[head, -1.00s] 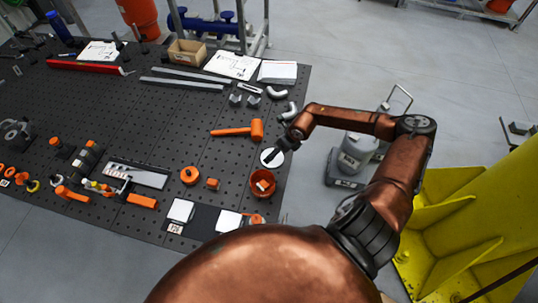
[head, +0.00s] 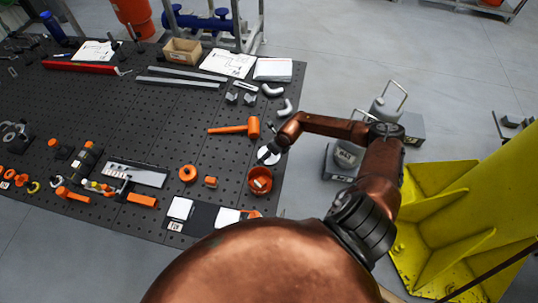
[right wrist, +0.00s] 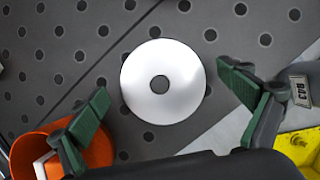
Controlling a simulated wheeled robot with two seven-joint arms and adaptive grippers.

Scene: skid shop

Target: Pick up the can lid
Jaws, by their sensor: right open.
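The can lid is a flat white disc with a dark round centre. It lies on the dark perforated table near its right edge, partly hidden by my gripper in the head view (head: 264,158). In the right wrist view the lid (right wrist: 140,88) shows whole, between the fingers. My right gripper (right wrist: 164,82) is open and empty, with one green-padded finger on each side of the lid; no contact shows. It also appears over the lid in the head view (head: 272,150). My left gripper is not in view.
An orange can (head: 251,188) with something inside stands just in front of the lid; its rim is close to the left finger in the wrist view (right wrist: 97,152). An orange mallet (head: 252,128) lies behind. A yellow steel structure (head: 490,190) stands right of the table (head: 215,155).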

